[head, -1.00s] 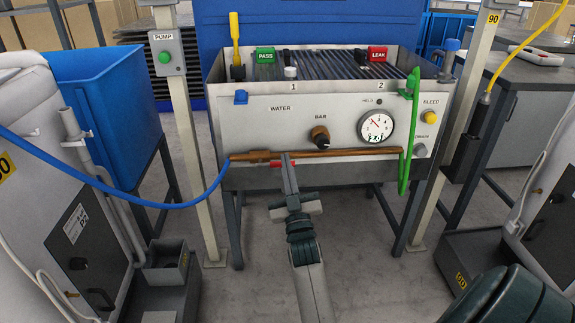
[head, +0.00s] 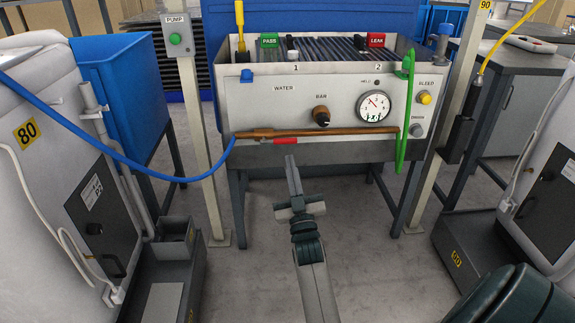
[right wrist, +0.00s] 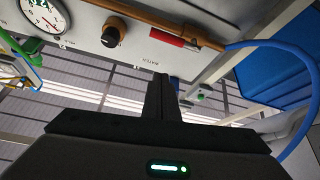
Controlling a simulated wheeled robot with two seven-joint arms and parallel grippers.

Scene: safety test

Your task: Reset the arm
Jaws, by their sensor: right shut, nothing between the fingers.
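My right gripper (head: 290,160) stands in front of the test bench, with its fingers together and nothing between them. Its tip is just below the red lever handle (head: 286,141) in the head view, and appears apart from it. The handle lies along the underside of the brown pipe (head: 345,131). In the right wrist view the shut fingers (right wrist: 160,80) point toward the panel, with the red handle (right wrist: 172,39) beyond them. My left gripper is not in view.
The bench panel (head: 265,110) carries a knob (head: 321,116) and a gauge (head: 374,106). A blue hose (head: 130,158) runs left from the pipe; a green hose (head: 404,140) hangs at right. Posts and white machines flank the bench. The floor before it is clear.

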